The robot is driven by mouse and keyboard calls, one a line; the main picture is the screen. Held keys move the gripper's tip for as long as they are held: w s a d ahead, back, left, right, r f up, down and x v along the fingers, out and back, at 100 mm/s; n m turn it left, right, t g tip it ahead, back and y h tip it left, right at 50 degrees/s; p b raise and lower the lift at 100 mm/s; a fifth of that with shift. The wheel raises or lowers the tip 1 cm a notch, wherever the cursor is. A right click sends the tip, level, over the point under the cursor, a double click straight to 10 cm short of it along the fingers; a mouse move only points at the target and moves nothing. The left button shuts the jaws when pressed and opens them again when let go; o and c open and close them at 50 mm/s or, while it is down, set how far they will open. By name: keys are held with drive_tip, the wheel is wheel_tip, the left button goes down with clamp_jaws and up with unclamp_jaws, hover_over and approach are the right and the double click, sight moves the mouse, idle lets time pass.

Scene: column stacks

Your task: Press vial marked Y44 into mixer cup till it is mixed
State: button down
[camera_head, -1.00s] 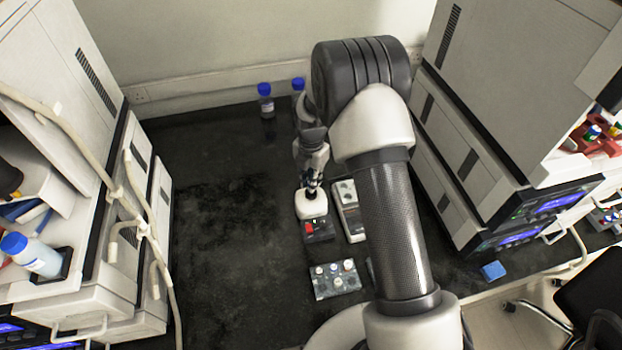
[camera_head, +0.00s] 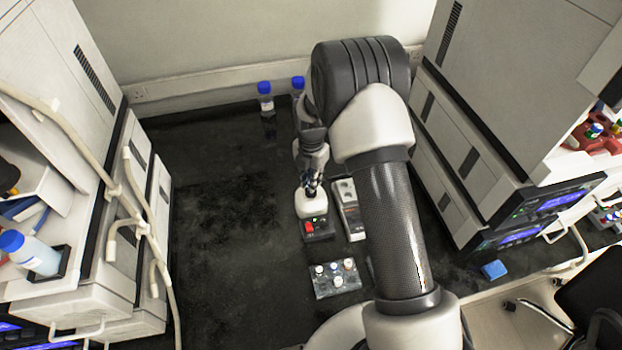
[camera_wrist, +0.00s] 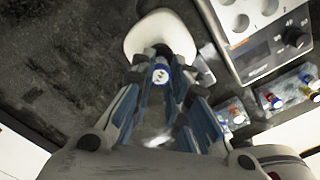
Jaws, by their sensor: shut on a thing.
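The mixer (camera_head: 318,232) stands on the dark bench, with a white rounded top and a red switch on its front. Its white top also shows in the wrist view (camera_wrist: 160,28). My gripper (camera_head: 311,186) is directly over the white top, pointing down. In the wrist view its fingers are closed around a vial (camera_wrist: 160,74), whose blue-rimmed end with a pale centre faces the camera. The vial's lower end and the mixer cup are hidden by the fingers, so I cannot tell how firmly it sits in the cup. The mark Y44 is not readable.
A rack of several capped vials (camera_head: 335,290) lies in front of the mixer. A white device with round wells (camera_head: 350,224) stands close on the mixer's right. Two blue-capped bottles are at the back. Tall instruments flank both sides; the bench left of the mixer is clear.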

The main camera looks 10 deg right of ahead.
drive_tip(key=shift+f, duration=0.2)
drive_tip(key=shift+f+b, duration=0.25)
drive_tip(key=shift+b, duration=0.05)
drive_tip(key=shift+f, duration=0.3)
idle(0.6)
idle(2.9)
drive_tip(key=shift+r+p, duration=1.7)
drive_tip(key=shift+r, duration=1.35)
drive_tip(key=shift+d+f, duration=0.1)
